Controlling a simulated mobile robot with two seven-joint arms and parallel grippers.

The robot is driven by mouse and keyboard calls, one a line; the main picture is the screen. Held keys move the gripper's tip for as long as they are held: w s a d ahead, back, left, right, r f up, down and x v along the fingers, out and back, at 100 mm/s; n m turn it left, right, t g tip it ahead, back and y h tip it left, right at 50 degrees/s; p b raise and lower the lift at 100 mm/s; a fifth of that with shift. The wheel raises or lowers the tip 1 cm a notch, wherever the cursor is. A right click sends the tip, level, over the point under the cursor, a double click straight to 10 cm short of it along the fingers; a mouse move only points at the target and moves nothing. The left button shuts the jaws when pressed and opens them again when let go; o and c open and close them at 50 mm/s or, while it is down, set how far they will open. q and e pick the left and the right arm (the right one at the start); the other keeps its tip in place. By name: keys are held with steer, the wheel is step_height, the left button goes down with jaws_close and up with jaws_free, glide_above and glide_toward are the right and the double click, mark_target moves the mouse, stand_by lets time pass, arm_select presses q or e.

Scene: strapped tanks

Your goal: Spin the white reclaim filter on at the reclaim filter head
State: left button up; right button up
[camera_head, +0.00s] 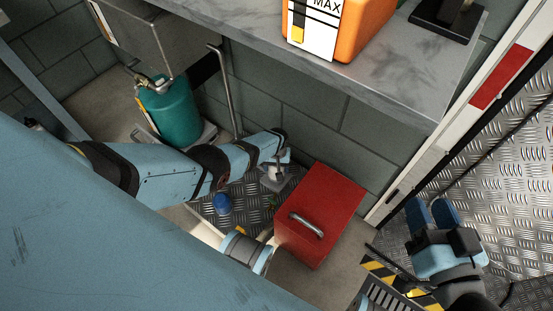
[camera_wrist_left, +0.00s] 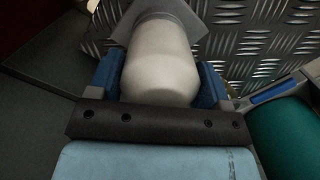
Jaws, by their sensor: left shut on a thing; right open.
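My left gripper (camera_head: 284,158) reaches down between the wall and the red box. In the left wrist view its blue fingers (camera_wrist_left: 160,80) are shut on the sides of the white reclaim filter (camera_wrist_left: 160,55). The filter's far end is against or just in front of a grey angular piece (camera_wrist_left: 197,18), which looks like the reclaim filter head; I cannot tell whether they touch or are threaded. In the head view a grey piece (camera_head: 274,182) shows just below the gripper, and the filter is mostly hidden. My right gripper (camera_head: 432,212) is open and empty at the right.
A red box (camera_head: 325,210) with a handle stands right of the left gripper. A blue cap-like object (camera_head: 222,203) is on the chequer plate (camera_head: 245,215). A teal tank (camera_head: 170,115) stands left. A grey counter (camera_head: 385,85) with an orange container (camera_head: 355,25) overhangs above.

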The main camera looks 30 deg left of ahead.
arm_select(q)
steer(key=m, duration=0.2)
steer(key=shift+m, duration=0.4)
steer(key=shift+m, duration=0.9)
steer(key=o, duration=0.8)
steer(key=shift+m, duration=0.5)
steer(key=o, duration=0.4)
steer(key=shift+o, duration=0.2)
